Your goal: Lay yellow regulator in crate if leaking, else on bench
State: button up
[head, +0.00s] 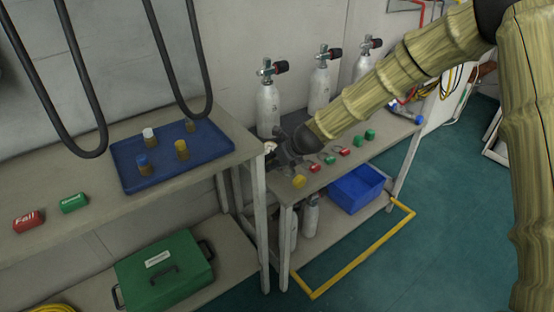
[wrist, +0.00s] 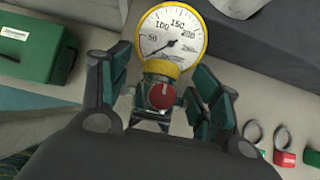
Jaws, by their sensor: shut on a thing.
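My gripper (head: 285,150) is shut on the yellow regulator (wrist: 148,66), which shows large in the wrist view between the two fingers. Its round white gauge has a yellow rim, and the needle points to the lower left, below the 50 mark. A red knob (wrist: 162,96) sits below the gauge. In the head view the gripper is beside the right bench (head: 340,165), and the regulator is mostly hidden there. An open blue crate (head: 357,189) stands under that bench. The left bench (head: 110,185) is in front of the gripper's left side.
A blue tray (head: 220,153) with several capped pieces lies on the left bench. A red "Fail" block (head: 28,222) and a green block (head: 74,203) lie nearby. A green case (head: 165,268) is below.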

jog(key=shift+f, duration=1.05)
dwell(1.9)
jog(key=o, duration=1.6)
jog(key=shift+f, duration=0.1)
jog(key=shift+v, duration=6.05)
